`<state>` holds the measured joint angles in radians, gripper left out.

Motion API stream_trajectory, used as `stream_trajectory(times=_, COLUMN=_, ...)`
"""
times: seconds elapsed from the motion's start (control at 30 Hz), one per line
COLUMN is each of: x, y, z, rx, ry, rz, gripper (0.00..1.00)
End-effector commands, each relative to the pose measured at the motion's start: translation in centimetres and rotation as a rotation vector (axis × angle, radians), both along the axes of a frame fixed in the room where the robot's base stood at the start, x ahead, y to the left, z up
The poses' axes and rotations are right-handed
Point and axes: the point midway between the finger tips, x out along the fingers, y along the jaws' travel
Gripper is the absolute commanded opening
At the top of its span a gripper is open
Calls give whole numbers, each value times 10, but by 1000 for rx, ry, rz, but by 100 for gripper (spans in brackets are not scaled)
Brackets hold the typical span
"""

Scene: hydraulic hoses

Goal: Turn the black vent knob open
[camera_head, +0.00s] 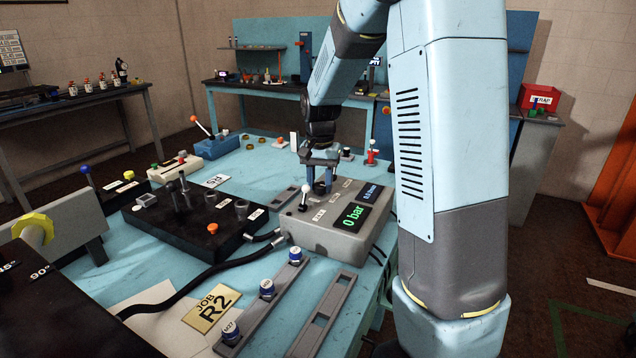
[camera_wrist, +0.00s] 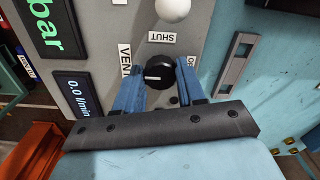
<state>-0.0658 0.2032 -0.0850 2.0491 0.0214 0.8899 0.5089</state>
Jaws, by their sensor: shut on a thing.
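The black vent knob (camera_wrist: 159,72) sits on the grey control box (camera_head: 310,235), by the VENT label (camera_wrist: 125,60) in the wrist view. A short white mark on the knob points to the picture's left. The SHUT label (camera_wrist: 162,37) is above the knob in that view, and a label at its right is partly hidden by a finger. My gripper (camera_head: 319,188) points down at the box's far part, its blue fingers shut on either side of the knob. In the head view the knob is hidden by the fingers.
A white ball-topped lever (camera_head: 305,193) stands close to the gripper; its ball (camera_wrist: 172,8) shows in the wrist view. The box display (camera_head: 354,217) reads 0 bar. A black manifold block (camera_head: 185,215) with hoses is at the left. Slotted rails (camera_head: 325,318) lie in front.

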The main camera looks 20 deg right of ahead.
Motion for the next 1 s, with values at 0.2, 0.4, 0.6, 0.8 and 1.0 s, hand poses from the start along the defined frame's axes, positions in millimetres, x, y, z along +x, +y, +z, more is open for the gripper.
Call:
stream_trajectory(times=0.2, x=-1, y=1, z=-1, rx=1, ry=3, rz=1, gripper=43)
stream_trajectory(times=0.4, x=-1, y=1, z=0, rx=1, ry=2, rz=1, gripper=62)
stream_trajectory(times=0.6, x=0, y=0, z=0, rx=1, ry=1, rz=1, gripper=65)
stream_trajectory(times=0.8, x=0, y=0, z=8, rx=1, ry=-2, rz=1, gripper=65)
stream_trajectory(times=1.0, x=1, y=0, z=39, rx=1, ry=-4, rz=1, gripper=65)
